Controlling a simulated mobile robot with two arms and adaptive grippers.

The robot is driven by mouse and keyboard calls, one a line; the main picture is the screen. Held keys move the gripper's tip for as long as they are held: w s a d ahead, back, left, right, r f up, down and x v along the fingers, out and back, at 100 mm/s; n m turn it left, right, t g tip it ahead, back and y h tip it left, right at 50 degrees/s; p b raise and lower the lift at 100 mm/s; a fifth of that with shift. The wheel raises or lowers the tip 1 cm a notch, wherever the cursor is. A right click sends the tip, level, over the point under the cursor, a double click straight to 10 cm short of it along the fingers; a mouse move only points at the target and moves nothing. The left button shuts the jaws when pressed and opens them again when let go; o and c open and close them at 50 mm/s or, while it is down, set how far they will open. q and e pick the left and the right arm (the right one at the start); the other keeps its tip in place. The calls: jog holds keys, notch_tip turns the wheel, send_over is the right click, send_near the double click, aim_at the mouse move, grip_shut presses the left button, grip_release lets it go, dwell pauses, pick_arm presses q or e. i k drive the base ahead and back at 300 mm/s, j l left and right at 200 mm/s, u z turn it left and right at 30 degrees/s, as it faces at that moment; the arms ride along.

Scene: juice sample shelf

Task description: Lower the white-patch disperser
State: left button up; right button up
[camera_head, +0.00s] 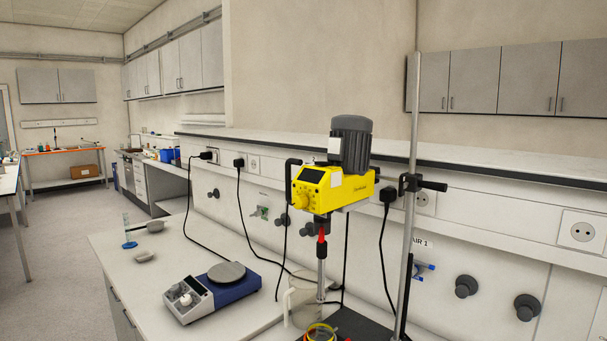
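The disperser (326,190) has a yellow body with a dark grey ribbed motor on top. Small white patches show on it, one on the motor's left side (334,146) and one on the yellow front. It is held up on a tall metal stand pole (412,170) by a black clamp (410,184) with a handle pointing right. Its metal shaft (321,268), with a red part near the top, points straight down. Neither gripper is in view.
A yellow-rimmed round object (320,331) is cut off at the bottom edge, near the dark stand base (362,326). A blue-and-white hotplate or stirrer (211,291) sits left on the white bench (142,274). Black cables hang behind. Wall sockets and knobs line the back.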

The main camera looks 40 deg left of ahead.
aim_at(347, 185)
jog(key=j+u, duration=0.15)
jog(key=j, duration=1.6)
